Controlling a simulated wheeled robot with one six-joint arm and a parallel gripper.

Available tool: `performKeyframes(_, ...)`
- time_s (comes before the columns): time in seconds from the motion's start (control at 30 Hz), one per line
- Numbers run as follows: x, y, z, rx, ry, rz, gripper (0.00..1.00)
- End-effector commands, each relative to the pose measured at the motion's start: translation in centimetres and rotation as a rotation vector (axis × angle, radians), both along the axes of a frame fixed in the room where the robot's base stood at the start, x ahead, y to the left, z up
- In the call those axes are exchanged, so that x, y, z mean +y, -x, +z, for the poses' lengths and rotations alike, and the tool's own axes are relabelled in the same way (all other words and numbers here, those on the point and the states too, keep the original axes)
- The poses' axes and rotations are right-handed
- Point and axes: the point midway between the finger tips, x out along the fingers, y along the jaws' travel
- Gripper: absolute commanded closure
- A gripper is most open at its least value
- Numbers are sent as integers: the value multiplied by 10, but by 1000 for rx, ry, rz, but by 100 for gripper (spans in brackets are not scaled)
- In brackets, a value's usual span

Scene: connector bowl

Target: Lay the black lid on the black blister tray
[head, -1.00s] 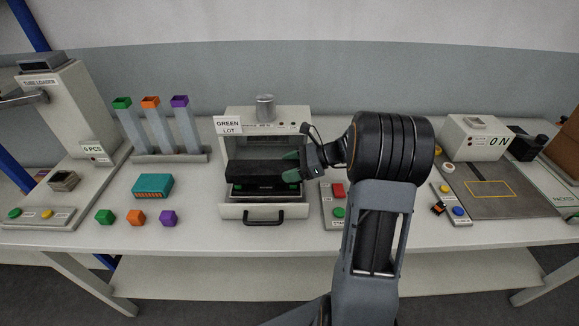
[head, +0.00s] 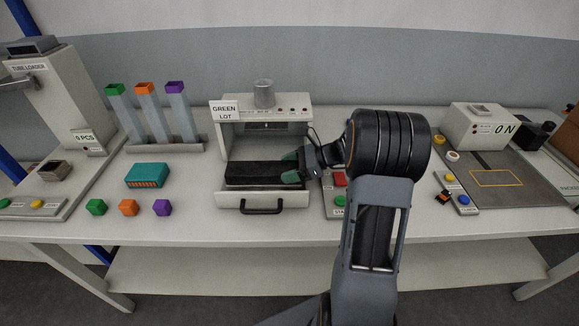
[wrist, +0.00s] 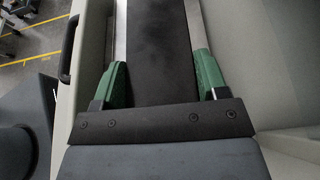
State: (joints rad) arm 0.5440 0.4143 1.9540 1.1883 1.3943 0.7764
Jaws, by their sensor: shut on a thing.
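The black lid (head: 252,172) is a flat dark slab lying level over the drawer (head: 240,200) of the white machine in the head view. My gripper (head: 291,168) comes in from the right, with its green fingertips shut on the lid's right end. In the wrist view the lid (wrist: 160,45) runs away from me between both green fingers of my gripper (wrist: 157,80). The black blister tray is hidden beneath the lid, so I cannot tell whether the two touch.
The white machine (head: 264,112), labelled GREEN LOT, stands behind the drawer. A teal connector box (head: 147,175) and several coloured blocks lie to the left. A button panel (head: 339,187) is close at the right, partly behind my arm.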

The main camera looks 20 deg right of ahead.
Motion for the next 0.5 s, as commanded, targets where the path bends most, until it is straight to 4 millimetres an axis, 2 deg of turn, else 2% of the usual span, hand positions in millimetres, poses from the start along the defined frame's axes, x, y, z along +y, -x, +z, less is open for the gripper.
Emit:
performKeyframes(0.3,0,0,-1,0,0,-1,57)
performKeyframes(0.33,0,0,-1,0,0,-1,31)
performKeyframes(0.5,0,0,-1,0,0,-1,15)
